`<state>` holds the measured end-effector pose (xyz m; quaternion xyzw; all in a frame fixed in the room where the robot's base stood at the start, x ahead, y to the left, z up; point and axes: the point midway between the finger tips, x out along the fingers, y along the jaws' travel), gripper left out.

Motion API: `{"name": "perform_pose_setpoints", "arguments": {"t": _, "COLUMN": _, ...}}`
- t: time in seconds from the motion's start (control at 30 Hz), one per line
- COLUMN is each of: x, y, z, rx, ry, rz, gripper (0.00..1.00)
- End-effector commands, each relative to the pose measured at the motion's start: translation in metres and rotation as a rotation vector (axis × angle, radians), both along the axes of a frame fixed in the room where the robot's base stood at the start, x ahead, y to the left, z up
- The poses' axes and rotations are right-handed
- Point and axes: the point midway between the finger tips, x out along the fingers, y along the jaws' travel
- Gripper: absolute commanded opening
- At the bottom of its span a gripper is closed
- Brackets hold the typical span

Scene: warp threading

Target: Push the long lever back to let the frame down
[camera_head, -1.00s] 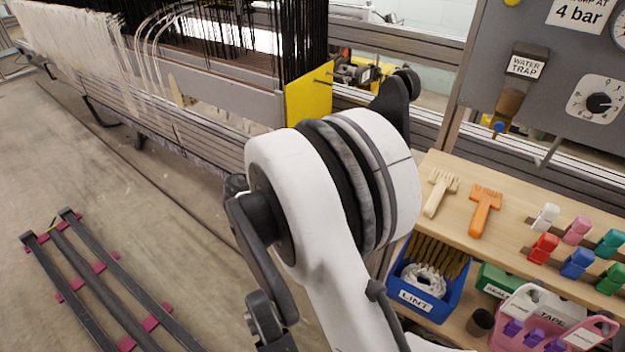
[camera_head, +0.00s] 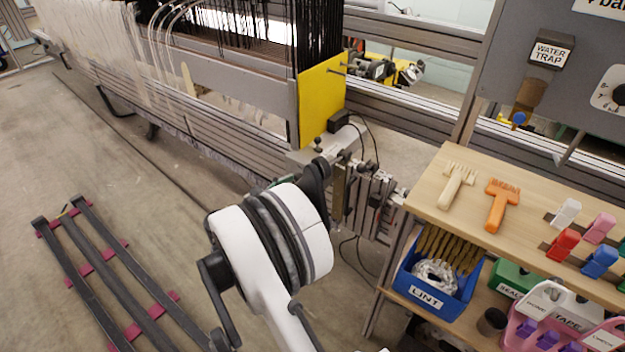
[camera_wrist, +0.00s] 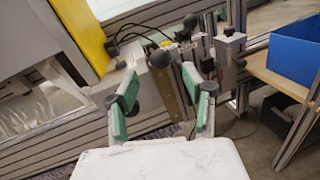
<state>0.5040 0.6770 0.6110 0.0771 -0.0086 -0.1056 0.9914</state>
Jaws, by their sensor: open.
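The frame, with a yellow end plate (camera_head: 322,98) and dark threads, stands at the loom's right end. In the wrist view the yellow plate (camera_wrist: 78,35) is at upper left. A dark ball knob (camera_wrist: 160,58) shows between and beyond my fingers, by a tan upright bar (camera_wrist: 168,92); whether this is the long lever I cannot tell. I see no clear contact with the knob.
A wooden shelf (camera_head: 428,188) with combs and coloured clips stands at right, holding a blue lint bin (camera_head: 437,300). A grey panel (camera_head: 540,85) rises behind it. Cables (camera_head: 362,255) hang below the mechanism. A dark rack (camera_head: 108,280) lies on the floor at left.

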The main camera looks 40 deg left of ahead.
Motion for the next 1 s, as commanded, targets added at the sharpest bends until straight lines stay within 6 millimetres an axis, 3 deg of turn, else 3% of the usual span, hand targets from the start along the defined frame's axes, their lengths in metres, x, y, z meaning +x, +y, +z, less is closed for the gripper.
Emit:
{"name": "perform_pose_setpoints", "arguments": {"t": 0.2, "x": 0.04, "y": -0.009, "z": -0.002, "rx": 0.0, "ry": 0.0, "rz": -0.002, "gripper": 0.45}}
{"name": "perform_pose_setpoints", "arguments": {"t": 0.4, "x": 0.062, "y": -0.014, "z": -0.001, "rx": 0.001, "ry": 0.001, "rz": 0.0, "gripper": 0.45}}
{"name": "perform_pose_setpoints", "arguments": {"t": 0.83, "x": 0.071, "y": -0.015, "z": 0.0, "rx": 0.001, "ry": 0.001, "rz": 0.0, "gripper": 0.45}}
{"name": "perform_pose_setpoints", "arguments": {"t": 1.0, "x": 0.071, "y": -0.015, "z": 0.0, "rx": 0.001, "ry": 0.001, "rz": 0.0, "gripper": 0.24}}
